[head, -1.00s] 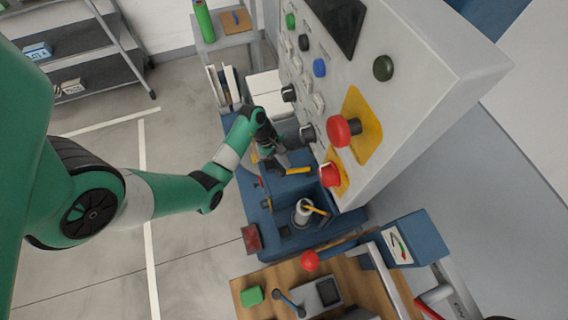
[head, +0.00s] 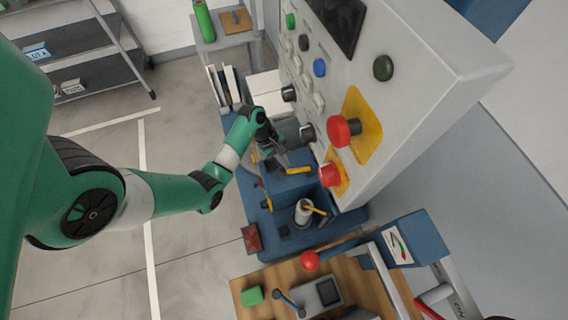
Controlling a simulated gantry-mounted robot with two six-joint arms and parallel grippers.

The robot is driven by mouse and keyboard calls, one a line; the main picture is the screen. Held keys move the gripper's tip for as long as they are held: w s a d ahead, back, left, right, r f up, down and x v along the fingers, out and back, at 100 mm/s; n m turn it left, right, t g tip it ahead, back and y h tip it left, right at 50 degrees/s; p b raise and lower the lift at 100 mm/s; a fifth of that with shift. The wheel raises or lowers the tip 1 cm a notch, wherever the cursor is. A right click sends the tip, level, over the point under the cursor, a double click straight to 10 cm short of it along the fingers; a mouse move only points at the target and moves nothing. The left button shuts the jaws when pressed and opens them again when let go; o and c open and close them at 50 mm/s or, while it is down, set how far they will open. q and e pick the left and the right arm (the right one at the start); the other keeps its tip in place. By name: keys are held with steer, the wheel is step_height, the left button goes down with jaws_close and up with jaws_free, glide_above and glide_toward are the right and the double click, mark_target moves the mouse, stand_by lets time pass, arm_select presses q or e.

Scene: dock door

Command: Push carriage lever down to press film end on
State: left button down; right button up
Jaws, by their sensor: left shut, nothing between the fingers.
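A blue machine (head: 248,195) stands beneath the sloping control panel. A yellow-handled lever (head: 299,170) sticks out to the right on its upper part. A smaller yellow-tipped part (head: 268,203) shows at its left side, and a pale upright cylinder with a yellow handle (head: 304,211) stands lower down. I cannot tell for certain which is the carriage lever, and no film end can be made out. My left gripper (head: 280,165) is shut and empty, close to the left end of the upper yellow handle; contact cannot be told. My right gripper is not in view.
The grey control panel (head: 420,110) with red knobs overhangs the machine on the right. A wooden bench (head: 350,285) with a red-balled lever (head: 310,260) lies in front. A shelf rack (head: 90,60) stands back left. The floor at left is clear.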

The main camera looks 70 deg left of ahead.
mark_target(280, 168)
arm_select(q)
steer(key=shift+f, duration=0.15)
stand_by(0.5)
steer(key=shift+s+f, duration=0.2)
steer(key=shift+f, duration=0.05)
steer(key=shift+s+d+f+b, duration=0.1)
steer(key=shift+s+f+b, duration=0.2)
steer(key=shift+f, duration=0.3)
steer(key=shift+s+a+f+b, duration=0.1)
steer(key=shift+s+f+b, duration=0.15)
steer(key=shift+f, duration=0.4)
steer(key=shift+s+d+f+b, duration=0.1)
steer(key=shift+s+f+b, duration=0.15)
steer(key=shift+f, duration=0.35)
stand_by(1.8)
steer(key=shift+r, duration=0.1)
stand_by(0.4)
steer(key=shift+w+r+p, duration=0.3)
steer(key=shift+r+p, duration=0.35)
steer(key=shift+r, duration=0.05)
steer(key=shift+w+r+p, duration=0.35)
steer(key=shift+r+p, duration=0.3)
steer(key=shift+r, duration=0.1)
steer(key=shift+w+r+p, duration=0.3)
steer(key=shift+r+p, duration=0.35)
steer(key=shift+r, duration=0.05)
